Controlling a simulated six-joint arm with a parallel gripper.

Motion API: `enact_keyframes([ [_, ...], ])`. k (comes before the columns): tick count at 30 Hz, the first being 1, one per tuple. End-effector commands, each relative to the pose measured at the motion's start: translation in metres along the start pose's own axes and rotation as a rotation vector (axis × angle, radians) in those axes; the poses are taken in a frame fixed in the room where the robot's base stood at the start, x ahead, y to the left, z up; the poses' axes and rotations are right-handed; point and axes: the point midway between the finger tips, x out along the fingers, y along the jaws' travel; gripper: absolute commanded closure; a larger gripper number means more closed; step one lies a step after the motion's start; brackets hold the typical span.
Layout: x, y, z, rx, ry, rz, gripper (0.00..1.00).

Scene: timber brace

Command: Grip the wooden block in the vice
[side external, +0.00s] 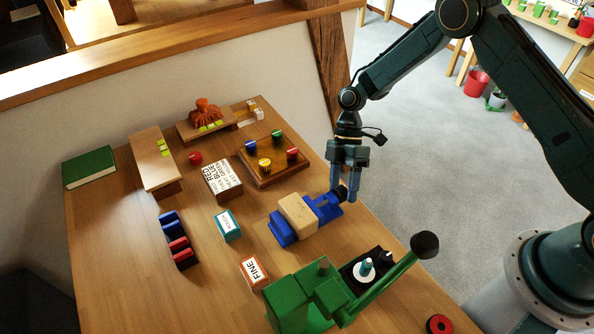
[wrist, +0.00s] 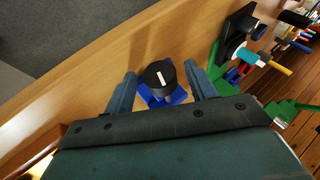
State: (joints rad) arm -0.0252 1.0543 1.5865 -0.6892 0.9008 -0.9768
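A blue vice (side external: 283,230) stands on the wooden table with a pale wooden block (side external: 298,213) between its jaws. From these views I cannot tell whether the jaws press on the block. The vice has a black round knob (side external: 339,194) at its right end. My gripper (side external: 346,192) points down at that knob, with its fingers open on either side of it. In the wrist view, the knob (wrist: 159,75) with a white mark lies between my two fingertips (wrist: 160,85), with gaps on both sides. The block is hidden in the wrist view.
A green machine with a lever (side external: 320,290) stands in front of the vice. A board with coloured knobs (side external: 270,160) stands behind it. White-labelled boxes (side external: 223,181) are to the left. The table's right edge is close to my gripper.

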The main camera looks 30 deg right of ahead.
Motion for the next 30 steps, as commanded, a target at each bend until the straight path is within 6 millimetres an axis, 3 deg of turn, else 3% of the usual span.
enact_keyframes([
  [14,0.0010,-0.0008,0.0004,-0.010,0.002,0.037,0.43],
  [30,0.0009,-0.0044,0.0007,-0.096,-0.001,0.241,0.43],
])
